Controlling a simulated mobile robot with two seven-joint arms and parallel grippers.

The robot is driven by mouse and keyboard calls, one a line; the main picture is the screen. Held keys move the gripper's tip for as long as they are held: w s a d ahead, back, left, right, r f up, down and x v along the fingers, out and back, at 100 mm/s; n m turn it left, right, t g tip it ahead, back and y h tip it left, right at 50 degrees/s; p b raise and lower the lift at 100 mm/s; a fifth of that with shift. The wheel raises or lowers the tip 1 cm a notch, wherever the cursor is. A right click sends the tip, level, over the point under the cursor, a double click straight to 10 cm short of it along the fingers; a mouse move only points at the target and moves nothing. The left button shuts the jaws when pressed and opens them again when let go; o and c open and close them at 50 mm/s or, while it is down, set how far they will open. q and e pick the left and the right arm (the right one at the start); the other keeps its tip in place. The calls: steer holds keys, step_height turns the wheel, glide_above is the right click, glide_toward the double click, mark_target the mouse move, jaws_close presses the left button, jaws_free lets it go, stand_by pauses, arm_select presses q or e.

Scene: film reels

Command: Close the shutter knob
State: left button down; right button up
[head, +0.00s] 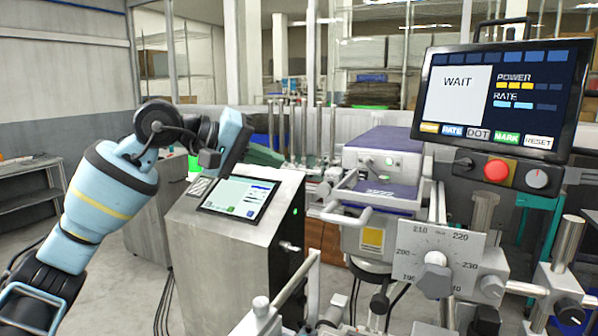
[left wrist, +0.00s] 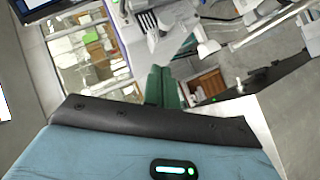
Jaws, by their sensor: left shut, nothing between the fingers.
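No part in view is labelled as the shutter knob, so I cannot tell for sure which it is. Candidates are a small knob (head: 389,160) on the front of the purple-topped laser unit (head: 392,140), a silver knob (head: 290,247) on the side of the steel cabinet (head: 218,238), and a grey knob (head: 434,277) under the numbered dial plate (head: 440,250). My left gripper (head: 230,140) is raised above the cabinet's screen, left of the laser unit, apart from all of these. It is shut and empty. My right gripper is out of view.
A monitor (head: 493,97) reading WAIT stands at the right, above a red button (head: 496,170) and a grey rotary switch (head: 537,178). A tilted touchscreen (head: 240,196) tops the cabinet. Rods and clamps crowd the front right. Floor (head: 125,290) shows at the left.

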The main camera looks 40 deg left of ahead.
mark_target(324, 190)
arm_select(q)
steer(key=w+d+f+p, duration=0.1)
steer(key=w+d+f, duration=0.2)
steer(key=d, duration=0.1)
steer(key=shift+w+d+f, duration=0.35)
steer(key=shift+w+f, duration=0.05)
step_height(324, 190, down, 4)
steer(key=shift+f+b, duration=0.1)
steer(key=shift+b, duration=1.15)
steer(key=shift+s+r, duration=0.1)
steer(key=shift+r, duration=0.1)
